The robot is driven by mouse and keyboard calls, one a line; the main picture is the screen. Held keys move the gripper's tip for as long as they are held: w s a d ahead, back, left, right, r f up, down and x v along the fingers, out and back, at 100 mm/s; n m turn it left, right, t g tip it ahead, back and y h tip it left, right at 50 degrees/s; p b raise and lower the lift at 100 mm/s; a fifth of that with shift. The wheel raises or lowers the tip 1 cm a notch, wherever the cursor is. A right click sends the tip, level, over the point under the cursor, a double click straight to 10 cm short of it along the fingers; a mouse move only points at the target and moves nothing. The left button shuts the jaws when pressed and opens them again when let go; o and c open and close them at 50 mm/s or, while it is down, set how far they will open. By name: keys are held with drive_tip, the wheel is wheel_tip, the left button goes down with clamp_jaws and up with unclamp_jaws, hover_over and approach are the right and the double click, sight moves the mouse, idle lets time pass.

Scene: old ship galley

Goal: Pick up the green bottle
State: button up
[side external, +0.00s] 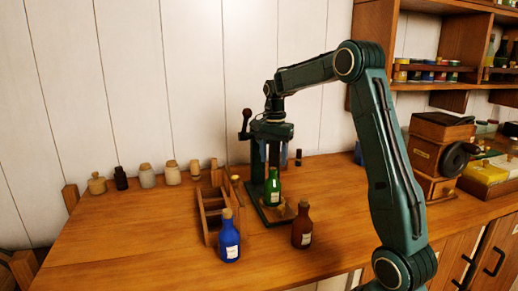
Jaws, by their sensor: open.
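The green bottle (273,190) stands upright on the flat base of a dark green stand (283,220), near the middle of the counter. It has a pale label. My gripper (275,160) points down just above the bottle's neck, with its fingers apart. It looks empty. From this one view I cannot tell whether the fingertips reach down beside the bottle's top. The stand's upright and a lever with a dark knob show behind and left of my gripper, partly overlapped by it.
A blue bottle (229,240) and a brown bottle (302,228) stand in front, close by. A wooden rack (209,220) is just left of the stand. Several small jars line the wall. A wooden grinder-like box (437,150) stands right. The counter's left front is clear.

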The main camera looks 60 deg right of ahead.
sight(273, 168)
drive_tip(key=shift+w+f, duration=0.1)
drive_tip(key=shift+f, duration=2.45)
drive_tip(key=shift+c, duration=0.4)
clamp_jaws()
